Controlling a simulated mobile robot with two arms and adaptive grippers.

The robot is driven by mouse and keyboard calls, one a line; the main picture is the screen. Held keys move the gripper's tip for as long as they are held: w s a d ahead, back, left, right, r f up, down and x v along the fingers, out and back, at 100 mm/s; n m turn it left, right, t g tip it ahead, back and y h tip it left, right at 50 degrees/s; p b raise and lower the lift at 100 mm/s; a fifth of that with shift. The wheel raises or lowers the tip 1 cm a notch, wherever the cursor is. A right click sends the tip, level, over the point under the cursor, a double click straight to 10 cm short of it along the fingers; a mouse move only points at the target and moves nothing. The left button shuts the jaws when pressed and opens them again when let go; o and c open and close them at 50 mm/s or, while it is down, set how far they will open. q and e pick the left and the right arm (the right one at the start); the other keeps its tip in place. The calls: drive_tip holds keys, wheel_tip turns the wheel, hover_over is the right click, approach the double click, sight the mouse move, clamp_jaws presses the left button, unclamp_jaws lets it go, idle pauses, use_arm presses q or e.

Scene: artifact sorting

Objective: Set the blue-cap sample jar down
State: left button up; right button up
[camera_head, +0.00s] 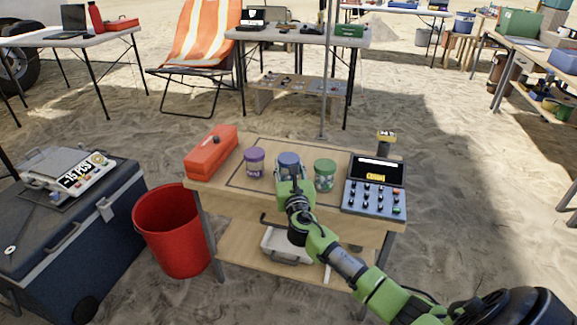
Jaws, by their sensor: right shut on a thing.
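The blue-cap sample jar (288,159) is at the middle of the wooden table (232,192). Only its blue cap and upper part show; my gripper hides the lower part. My right gripper (289,178) is shut on it from the front side. I cannot tell whether the jar's base touches the tabletop. A purple-cap jar (254,161) stands just left of it, and a green-cap jar (324,175) stands just right. My left gripper is not in view.
An orange-red toolbox (211,153) sits at the table's left end. A keypad device with a screen (375,187) sits at the right end. A red bucket (174,229) and a dark cooler with a scale (75,183) stand left of the table.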

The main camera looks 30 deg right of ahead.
drive_tip(key=o, duration=1.4)
drive_tip(key=shift+f, duration=0.1)
drive_tip(key=shift+o, duration=0.2)
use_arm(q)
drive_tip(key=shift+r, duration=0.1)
use_arm(e)
drive_tip(key=shift+r, duration=0.2)
drive_tip(key=shift+s+a+f, duration=0.1)
drive_tip(key=shift+s+a, duration=0.05)
drive_tip(key=shift+s, duration=0.15)
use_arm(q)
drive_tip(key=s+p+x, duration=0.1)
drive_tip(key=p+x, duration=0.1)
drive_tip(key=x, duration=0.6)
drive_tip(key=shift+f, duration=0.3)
use_arm(e)
drive_tip(key=v, duration=1.1)
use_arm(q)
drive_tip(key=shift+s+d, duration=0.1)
use_arm(e)
drive_tip(key=shift+s+a, duration=0.1)
drive_tip(key=shift+s, duration=0.05)
